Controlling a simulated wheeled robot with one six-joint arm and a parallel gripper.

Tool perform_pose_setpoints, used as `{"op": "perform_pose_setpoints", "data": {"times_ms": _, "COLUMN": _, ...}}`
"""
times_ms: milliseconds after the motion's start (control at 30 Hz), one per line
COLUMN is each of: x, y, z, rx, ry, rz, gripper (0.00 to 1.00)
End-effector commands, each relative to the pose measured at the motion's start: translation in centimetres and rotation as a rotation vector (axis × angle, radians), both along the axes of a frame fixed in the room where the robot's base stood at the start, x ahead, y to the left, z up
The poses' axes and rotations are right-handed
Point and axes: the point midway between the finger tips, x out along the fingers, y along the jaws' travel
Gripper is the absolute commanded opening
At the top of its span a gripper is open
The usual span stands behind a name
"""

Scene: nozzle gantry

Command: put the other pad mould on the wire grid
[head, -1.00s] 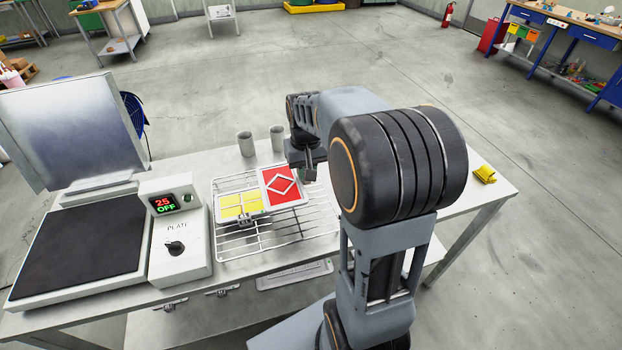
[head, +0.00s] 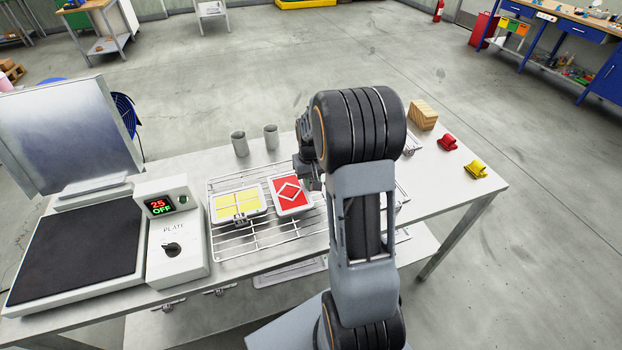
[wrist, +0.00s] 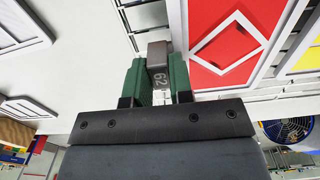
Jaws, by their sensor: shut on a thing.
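The red pad mould (head: 291,194), with a white diamond outline, is over the right part of the wire grid (head: 235,244). It is just right of the yellow pad mould (head: 237,204), which lies on the grid. In the wrist view my gripper (wrist: 160,82) has its green fingers shut on a grey tab marked 62 beside the red mould (wrist: 225,40). In the head view my gripper is mostly hidden by my arm at the red mould's right edge. I cannot tell whether the red mould touches the wires.
A control box (head: 176,235) reading 25 OFF and a dark plate (head: 75,250) with raised lid (head: 65,135) stand left. Two grey cups (head: 240,144) stand behind the grid. A wooden block (head: 423,115), red clip (head: 447,142) and yellow clip (head: 475,170) lie right.

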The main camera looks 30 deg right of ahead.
Motion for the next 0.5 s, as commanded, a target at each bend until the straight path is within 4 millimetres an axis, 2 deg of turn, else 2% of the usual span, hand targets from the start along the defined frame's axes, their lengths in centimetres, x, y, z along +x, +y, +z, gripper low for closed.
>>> {"op": "perform_pose_setpoints", "data": {"times_ms": 367, "x": 0.04, "y": 0.0, "z": -0.39, "rx": 0.0, "ry": -0.002, "rz": 0.0, "gripper": 0.0}}
{"op": "perform_pose_setpoints", "data": {"times_ms": 400, "x": 0.01, "y": 0.01, "z": -0.28, "rx": 0.0, "ry": -0.001, "rz": 0.0, "gripper": 0.25}}
{"op": "perform_pose_setpoints", "data": {"times_ms": 500, "x": 0.01, "y": 0.01, "z": -0.26, "rx": 0.0, "ry": -0.001, "rz": 0.0, "gripper": 0.34}}
